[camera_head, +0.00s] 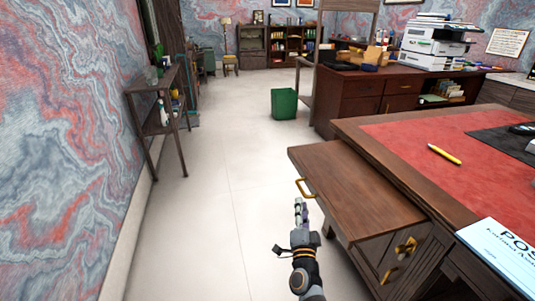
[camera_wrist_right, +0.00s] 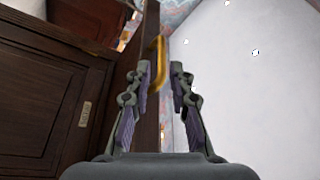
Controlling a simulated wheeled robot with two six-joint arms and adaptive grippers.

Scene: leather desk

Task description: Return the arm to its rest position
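My right gripper (camera_head: 300,212) is in front of the desk, over the pale floor, near the brass handle (camera_head: 305,188) of a pulled-out wooden drawer or leaf (camera_head: 355,185). In the right wrist view its two fingers (camera_wrist_right: 166,100) stand apart with nothing clearly held between them. The brass handle (camera_wrist_right: 157,62) shows just beyond the fingertips there, and I cannot tell whether a finger touches it. My left gripper is not in view.
The desk (camera_head: 400,150) with a red leather top, yellow pen (camera_head: 444,154) and poster (camera_head: 505,255) is at the right. A narrow shelf (camera_head: 158,105) stands along the left wall. A green bin (camera_head: 284,104) is further back. The floor (camera_head: 225,160) between is clear.

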